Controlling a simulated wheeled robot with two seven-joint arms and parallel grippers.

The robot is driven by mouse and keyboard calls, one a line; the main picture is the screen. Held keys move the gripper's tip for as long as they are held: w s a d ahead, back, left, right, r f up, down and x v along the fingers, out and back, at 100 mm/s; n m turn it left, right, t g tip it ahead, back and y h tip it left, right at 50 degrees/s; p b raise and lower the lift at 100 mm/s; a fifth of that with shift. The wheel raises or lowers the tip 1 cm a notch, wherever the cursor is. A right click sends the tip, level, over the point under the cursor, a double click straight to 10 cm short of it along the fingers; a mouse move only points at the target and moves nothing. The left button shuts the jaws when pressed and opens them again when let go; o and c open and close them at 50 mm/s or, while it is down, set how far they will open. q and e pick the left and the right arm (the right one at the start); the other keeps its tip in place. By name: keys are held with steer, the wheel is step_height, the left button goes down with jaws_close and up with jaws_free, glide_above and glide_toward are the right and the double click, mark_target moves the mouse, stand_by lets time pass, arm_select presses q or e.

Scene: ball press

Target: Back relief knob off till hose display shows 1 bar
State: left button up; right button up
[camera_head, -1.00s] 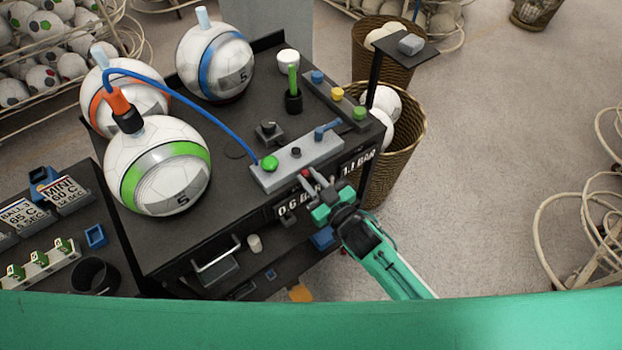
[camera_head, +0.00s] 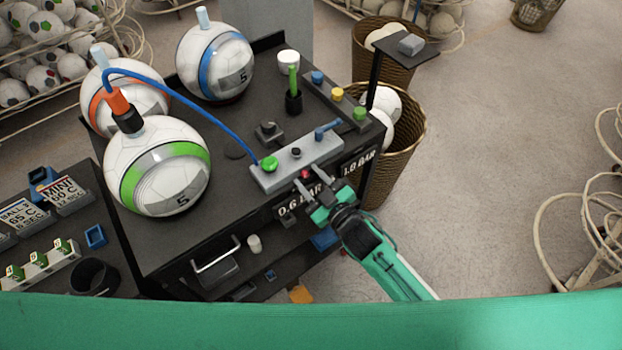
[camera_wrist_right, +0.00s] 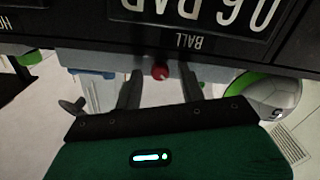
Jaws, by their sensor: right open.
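The red relief knob (camera_head: 305,173) sits on the front of the grey valve block (camera_head: 290,163); it also shows in the right wrist view (camera_wrist_right: 160,72). My right gripper (camera_head: 311,183) is open in front of it, with one finger on each side of the knob. I cannot tell whether the fingers touch it. The right display (camera_head: 362,163) reads 1.0 BAR. The left display (camera_head: 299,201) reads 0.6 BAR and is marked BALL in the wrist view, where it appears upside down (camera_wrist_right: 200,14). The blue hose (camera_head: 200,103) runs from the green-banded ball (camera_head: 165,165) to the block. My left gripper is out of view.
The block carries a green button (camera_head: 270,163) and a blue lever (camera_head: 327,129). Blue-banded (camera_head: 215,60) and orange-banded (camera_head: 125,95) balls stand behind on the black bench. A post with a small shelf (camera_head: 405,52) rises at the right. Open floor lies right of the bench.

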steer(key=m, duration=0.4)
steer(key=shift+s+d+f+m, duration=0.2)
steer(key=shift+s+m, duration=0.05)
steer(key=shift+m, duration=0.15)
steer(key=b+v, duration=0.5)
steer(key=v, duration=0.8)
steer(key=d+f+m+g+h, duration=0.1)
steer(key=d+f, duration=0.4)
steer(key=f, duration=0.9)
steer(key=d+f+g+h, duration=0.2)
steer(key=d+f+h, duration=0.3)
steer(key=f, duration=0.9)
steer(key=shift+m+g+p, duration=0.35)
steer(key=shift+m+g, duration=0.05)
steer(key=shift+f, duration=0.2)
